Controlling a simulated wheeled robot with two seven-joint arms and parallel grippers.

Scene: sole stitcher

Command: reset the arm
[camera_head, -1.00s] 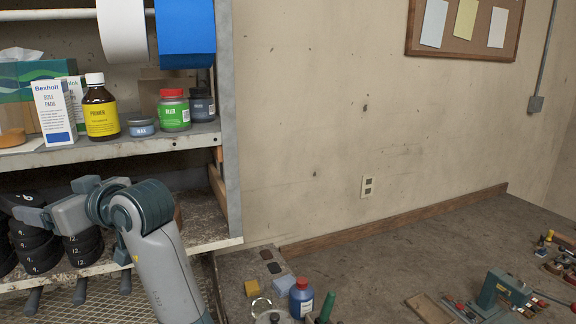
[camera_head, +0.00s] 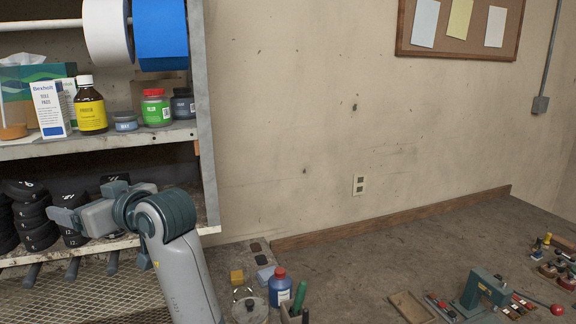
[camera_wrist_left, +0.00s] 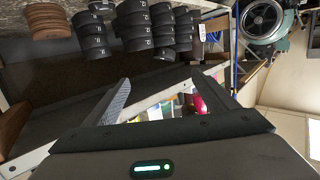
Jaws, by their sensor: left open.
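My left gripper (camera_head: 60,219) is at the lower left of the head view, in front of the lower shelf with its stacks of black discs (camera_head: 36,222). In the left wrist view its two fingers (camera_wrist_left: 165,90) stand apart with nothing held between them. Behind them are a shelf edge and blurred coloured items. My left arm reaches up from the bottom edge of the head view. My right gripper is not in view.
The upper shelf holds a brown bottle (camera_head: 91,106), a green jar (camera_head: 156,108) and boxes, below a blue roll (camera_head: 160,34). A blue bottle (camera_head: 280,287) and a teal tool (camera_head: 486,292) stand on the bench (camera_head: 370,255). The bench's middle is mostly clear.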

